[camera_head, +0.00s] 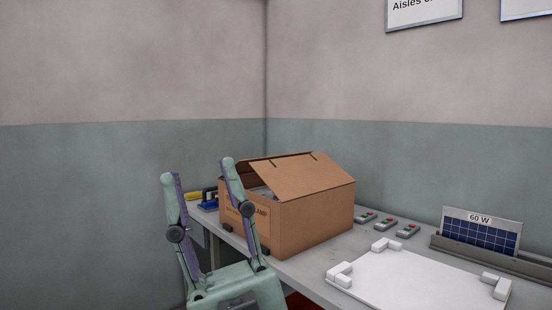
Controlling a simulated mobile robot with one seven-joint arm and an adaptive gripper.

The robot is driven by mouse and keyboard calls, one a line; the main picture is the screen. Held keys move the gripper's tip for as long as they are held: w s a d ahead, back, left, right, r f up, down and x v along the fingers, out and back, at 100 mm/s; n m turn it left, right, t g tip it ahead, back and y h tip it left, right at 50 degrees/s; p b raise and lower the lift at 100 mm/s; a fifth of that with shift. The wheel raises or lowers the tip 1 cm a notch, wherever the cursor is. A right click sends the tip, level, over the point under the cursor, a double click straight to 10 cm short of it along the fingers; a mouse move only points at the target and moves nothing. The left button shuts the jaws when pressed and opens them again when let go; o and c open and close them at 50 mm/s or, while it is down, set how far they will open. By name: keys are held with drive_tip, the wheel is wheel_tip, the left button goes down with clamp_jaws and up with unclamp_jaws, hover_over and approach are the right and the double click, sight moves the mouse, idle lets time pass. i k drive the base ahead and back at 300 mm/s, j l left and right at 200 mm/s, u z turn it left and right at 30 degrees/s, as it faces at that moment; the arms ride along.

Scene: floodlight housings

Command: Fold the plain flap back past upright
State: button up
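A brown cardboard box (315,222) stands on the grey table with printing on its left face, partly hidden by my gripper. A broad flap without printing (305,177) rises from the box's right-hand top edge and leans inward over the opening, short of upright. Two small dark marks show near its upper edge. Part of another flap (261,166) shows behind it in shadow. I cannot tell for certain which is the plain flap. My gripper (199,169) is open, its green fingers pointing up at the box's left side.
A white board with raised corner blocks (400,282) lies at the front right. Several small grey devices (386,224) lie right of the box. A solar panel marked 60 W (480,233) stands in a grey rail. Blue (208,205) and yellow (193,196) items sit behind my gripper.

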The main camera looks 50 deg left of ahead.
sight(292, 178)
drive_tip(key=i+j, duration=0.1)
drive_tip(key=j, duration=2.05)
drive_tip(key=i+j, duration=0.15)
drive_tip(key=j, duration=0.9)
drive_tip(key=i+j, duration=0.1)
drive_tip(key=j, duration=0.95)
drive_tip(key=k+j+u, duration=0.2)
drive_tip(key=j, duration=0.3)
drive_tip(key=i+j+u, duration=0.25)
drive_tip(key=j, duration=0.25)
drive_tip(key=i, duration=0.1)
